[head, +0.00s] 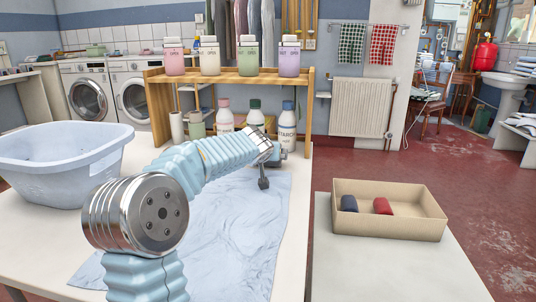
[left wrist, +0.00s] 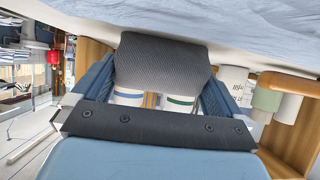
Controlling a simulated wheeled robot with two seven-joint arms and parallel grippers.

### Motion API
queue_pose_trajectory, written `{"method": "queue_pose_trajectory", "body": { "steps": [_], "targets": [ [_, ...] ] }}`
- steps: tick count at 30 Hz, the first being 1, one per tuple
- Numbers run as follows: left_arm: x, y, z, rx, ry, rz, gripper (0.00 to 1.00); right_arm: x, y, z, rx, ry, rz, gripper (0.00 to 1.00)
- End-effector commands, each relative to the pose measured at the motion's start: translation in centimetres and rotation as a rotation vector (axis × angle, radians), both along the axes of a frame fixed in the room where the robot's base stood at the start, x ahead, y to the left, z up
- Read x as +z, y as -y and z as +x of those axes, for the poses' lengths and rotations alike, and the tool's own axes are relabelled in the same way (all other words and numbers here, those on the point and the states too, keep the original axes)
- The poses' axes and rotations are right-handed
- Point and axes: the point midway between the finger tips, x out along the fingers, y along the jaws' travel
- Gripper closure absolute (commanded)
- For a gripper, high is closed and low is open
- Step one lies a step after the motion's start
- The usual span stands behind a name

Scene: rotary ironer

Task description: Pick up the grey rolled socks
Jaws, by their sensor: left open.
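My left gripper (head: 266,168) reaches over the far part of the light blue cloth (head: 230,225) on the table. In the left wrist view its two blue-grey fingers (left wrist: 162,80) are apart. A dark grey ribbed roll (left wrist: 162,58), which looks like the grey rolled socks, lies between the fingers beside the cloth. I cannot tell whether the fingers touch it. In the head view the grey roll is not clearly visible, with the gripper in that area. My right gripper is not in view.
A tan box (head: 390,230) on the right holds a dark blue roll (head: 349,203) and a red roll (head: 382,206). A pale blue basin (head: 60,165) stands at left. A wooden shelf (head: 230,76) with several bottles stands close behind the gripper.

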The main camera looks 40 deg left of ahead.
Motion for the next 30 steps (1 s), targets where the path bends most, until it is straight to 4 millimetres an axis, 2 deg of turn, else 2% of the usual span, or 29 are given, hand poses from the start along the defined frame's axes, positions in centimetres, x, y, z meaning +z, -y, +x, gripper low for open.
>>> {"method": "queue_pose_trajectory", "body": {
  "steps": [7, 12, 14, 23, 26, 30],
  "targets": [
    [-0.1, -0.1, 0.1, 0.000, 0.001, 0.000, 0.02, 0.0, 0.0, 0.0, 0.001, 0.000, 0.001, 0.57],
    [-0.1, -0.1, 0.1, 0.000, 0.001, 0.000, 0.28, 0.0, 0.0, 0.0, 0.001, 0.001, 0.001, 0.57],
    [-0.1, -0.1, 0.1, -0.001, 0.001, 0.000, 0.35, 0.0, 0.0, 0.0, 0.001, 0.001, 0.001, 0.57],
    [0.3, -0.1, 0.1, 0.000, 0.002, 0.001, 0.35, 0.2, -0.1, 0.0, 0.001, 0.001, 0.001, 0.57],
    [1.3, -0.1, 0.2, 0.001, 0.004, 0.000, 0.35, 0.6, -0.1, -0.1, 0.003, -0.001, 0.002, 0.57],
    [3.7, 0.0, 0.2, 0.000, 0.006, -0.001, 0.35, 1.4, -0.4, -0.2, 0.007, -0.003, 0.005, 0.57]
  ]
}}
